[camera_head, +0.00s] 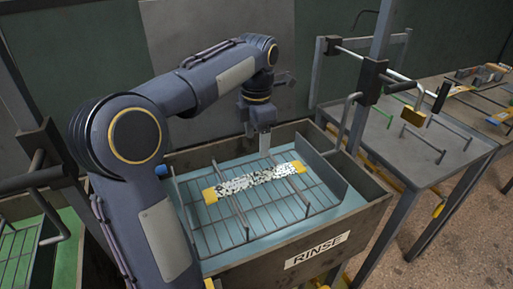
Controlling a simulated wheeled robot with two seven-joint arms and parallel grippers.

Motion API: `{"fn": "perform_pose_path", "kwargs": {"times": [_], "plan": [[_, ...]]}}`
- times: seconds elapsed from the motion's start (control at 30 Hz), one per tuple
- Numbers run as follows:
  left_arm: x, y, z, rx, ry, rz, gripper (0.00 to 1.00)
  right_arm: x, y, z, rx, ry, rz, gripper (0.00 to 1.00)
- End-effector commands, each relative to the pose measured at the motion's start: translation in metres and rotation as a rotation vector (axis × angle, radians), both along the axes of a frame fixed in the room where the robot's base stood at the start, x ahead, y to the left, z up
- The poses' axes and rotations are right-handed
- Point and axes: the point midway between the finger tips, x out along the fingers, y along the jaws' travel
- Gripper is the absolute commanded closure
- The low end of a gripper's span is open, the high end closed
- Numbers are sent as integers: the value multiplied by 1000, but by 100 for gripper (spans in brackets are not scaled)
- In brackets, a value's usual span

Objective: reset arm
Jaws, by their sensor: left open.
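My left arm comes in from the left and reaches over the rinse tank (270,259). My left gripper (264,150) points down over the back part of the tank, near the far edge of the wire rack (238,222). Nothing shows between its fingers, and it is open. The rack sits in the tank over light blue liquid. A speckled black and white strip (255,180) with yellow ends lies across the rack, just in front of the gripper. I cannot tell whether the fingertips touch the rack. My right gripper is not in view.
A green-floored tank with another rack (22,245) is at the left edge. Posts with black clamps rise on both sides.

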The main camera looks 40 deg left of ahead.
Motion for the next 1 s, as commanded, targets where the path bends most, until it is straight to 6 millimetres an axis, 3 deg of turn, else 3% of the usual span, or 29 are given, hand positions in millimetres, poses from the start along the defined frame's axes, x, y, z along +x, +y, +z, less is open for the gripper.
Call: {"fn": "perform_pose_path", "kwargs": {"times": [0.7, 0.87, 1.0], "plan": [[-2, -1, 6, -3, -5, -22, 33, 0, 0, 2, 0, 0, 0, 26], [-21, -13, 12, -25, -56, -257, 33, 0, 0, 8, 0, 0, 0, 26], [-53, -36, 14, -37, -154, -653, 33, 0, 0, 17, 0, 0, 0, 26]]}}
